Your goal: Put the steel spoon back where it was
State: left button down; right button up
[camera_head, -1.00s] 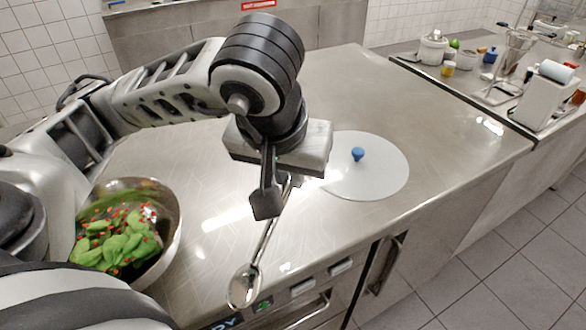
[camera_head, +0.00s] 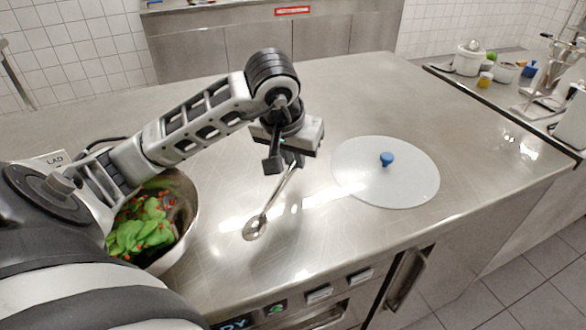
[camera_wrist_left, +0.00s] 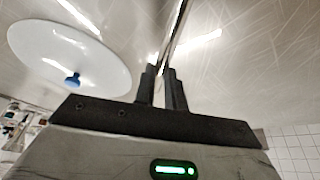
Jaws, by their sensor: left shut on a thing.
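The steel spoon (camera_head: 256,226) is in the head view with its bowl toward the front of the steel counter and its handle running up into my left gripper (camera_head: 283,162). My left gripper is shut on the handle. In the left wrist view the handle (camera_wrist_left: 177,35) passes between the fingers of the left gripper (camera_wrist_left: 163,80). The spoon looks tilted, bowl end lower; I cannot tell whether the bowl touches the counter. My right gripper is not in view.
A steel bowl (camera_head: 188,222) of green leaves and red bits stands left of the spoon. A white round lid with a blue knob (camera_head: 386,159) lies to the right. Pots and jars (camera_head: 468,60) stand on the far right counter.

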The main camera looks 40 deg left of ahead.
aim_at(292, 164)
pick_arm(q)
notch_tip(292, 164, down, 3)
jog(key=shift+w+a+f+p, duration=0.1)
jog(key=shift+f+p, duration=0.05)
jog(key=shift+p, duration=0.15)
jog(key=shift+f, duration=0.15)
jog(key=c, duration=1.5)
grip_release()
jog(key=shift+o, duration=0.2)
jog(key=shift+r, duration=0.2)
jog(key=v, duration=1.1)
jog(key=shift+r, duration=0.3)
